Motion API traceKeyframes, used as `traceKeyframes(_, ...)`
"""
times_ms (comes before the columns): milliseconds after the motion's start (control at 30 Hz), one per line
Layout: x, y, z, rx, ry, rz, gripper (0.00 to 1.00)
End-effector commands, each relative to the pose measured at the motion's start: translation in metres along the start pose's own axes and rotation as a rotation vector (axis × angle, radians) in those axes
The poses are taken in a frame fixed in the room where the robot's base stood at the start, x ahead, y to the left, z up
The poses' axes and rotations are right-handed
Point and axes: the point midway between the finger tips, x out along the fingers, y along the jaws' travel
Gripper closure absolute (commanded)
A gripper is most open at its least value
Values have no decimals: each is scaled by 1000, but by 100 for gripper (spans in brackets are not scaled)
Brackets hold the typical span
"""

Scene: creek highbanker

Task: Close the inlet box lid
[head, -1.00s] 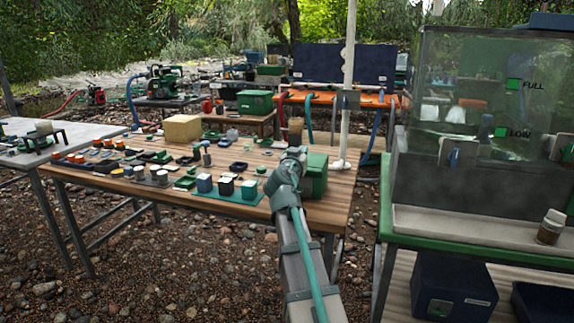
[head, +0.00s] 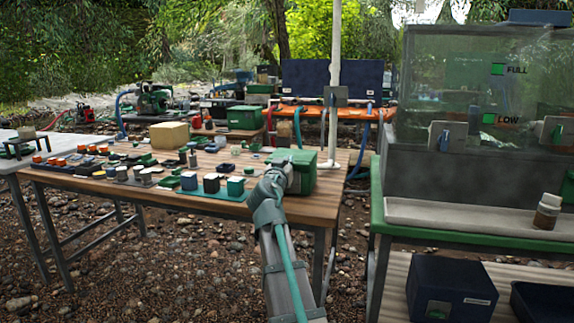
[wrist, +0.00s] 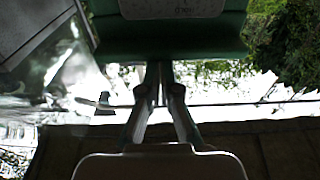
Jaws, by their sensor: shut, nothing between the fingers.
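A green box (head: 304,178) stands at the right end of the wooden workbench. I take it to be the inlet box, though no name can be read on it. Its lighter green top (head: 294,157) shows, but I cannot tell whether this lid is raised or fully down. My arm reaches up in front of the box and hides its lower left part; the fingers do not show clearly in the head view. In the wrist view my gripper (wrist: 158,92) is shut and empty. Its fingertips point at a dark green surface (wrist: 170,45) with a pale labelled plate. Contact cannot be told.
Small coloured blocks and trays lie on the wooden workbench (head: 322,196), with a cardboard-coloured box (head: 169,135) behind them. A white pole (head: 334,60) rises behind the green box. A large clear tank (head: 485,85) on a green-edged stand is close on the right.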

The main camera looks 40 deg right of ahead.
Motion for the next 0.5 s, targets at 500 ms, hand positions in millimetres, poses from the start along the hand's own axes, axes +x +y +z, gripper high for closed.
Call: traceKeyframes(500,-3,2,9,5,-16,4,100)
